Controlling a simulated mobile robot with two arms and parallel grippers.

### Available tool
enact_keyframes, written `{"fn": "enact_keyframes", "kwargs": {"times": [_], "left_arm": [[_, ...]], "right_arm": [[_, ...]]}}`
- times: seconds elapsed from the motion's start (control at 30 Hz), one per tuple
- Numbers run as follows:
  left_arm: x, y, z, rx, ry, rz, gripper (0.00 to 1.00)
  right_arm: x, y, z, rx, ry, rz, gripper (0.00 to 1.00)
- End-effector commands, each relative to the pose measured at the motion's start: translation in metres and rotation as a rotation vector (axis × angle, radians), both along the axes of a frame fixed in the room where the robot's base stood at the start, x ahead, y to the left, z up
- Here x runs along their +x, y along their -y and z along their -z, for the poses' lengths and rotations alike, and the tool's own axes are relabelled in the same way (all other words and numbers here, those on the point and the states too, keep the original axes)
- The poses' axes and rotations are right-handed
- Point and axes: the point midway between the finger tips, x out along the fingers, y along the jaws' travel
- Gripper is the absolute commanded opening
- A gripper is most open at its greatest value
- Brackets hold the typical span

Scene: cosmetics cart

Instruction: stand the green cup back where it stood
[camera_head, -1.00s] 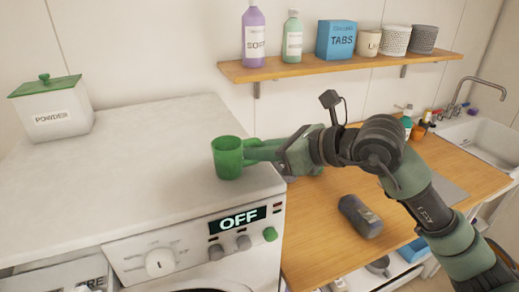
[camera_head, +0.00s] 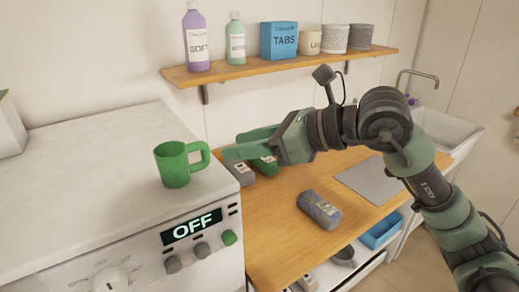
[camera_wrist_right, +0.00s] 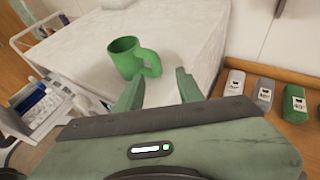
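The green cup (camera_head: 172,164) stands upright on the white top of the washing machine (camera_head: 95,150), close to its front right corner, with its handle toward the right. My right gripper (camera_head: 232,146) is to the right of the cup, with a visible gap between them in the head view. In the right wrist view the cup (camera_wrist_right: 127,58) stands beyond my fingertips (camera_wrist_right: 157,80), which are spread apart with nothing between them. My left gripper is not in view.
A wall shelf (camera_head: 250,68) holds bottles, a blue box and small pots.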

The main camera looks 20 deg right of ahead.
Motion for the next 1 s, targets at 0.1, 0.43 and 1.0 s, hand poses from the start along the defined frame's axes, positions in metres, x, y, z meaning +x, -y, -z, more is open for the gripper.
{"fn": "enact_keyframes", "kwargs": {"times": [0.1, 0.43, 1.0], "left_arm": [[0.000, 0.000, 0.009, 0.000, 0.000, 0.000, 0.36], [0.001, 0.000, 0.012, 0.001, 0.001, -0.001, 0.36], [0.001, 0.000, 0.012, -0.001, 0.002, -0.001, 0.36]], "right_arm": [[-0.011, 0.016, -0.006, -0.002, 0.003, 0.003, 0.37], [-0.022, 0.028, -0.015, -0.001, 0.000, -0.001, 0.37], [-0.024, 0.020, -0.014, 0.030, -0.008, -0.024, 0.37]]}}
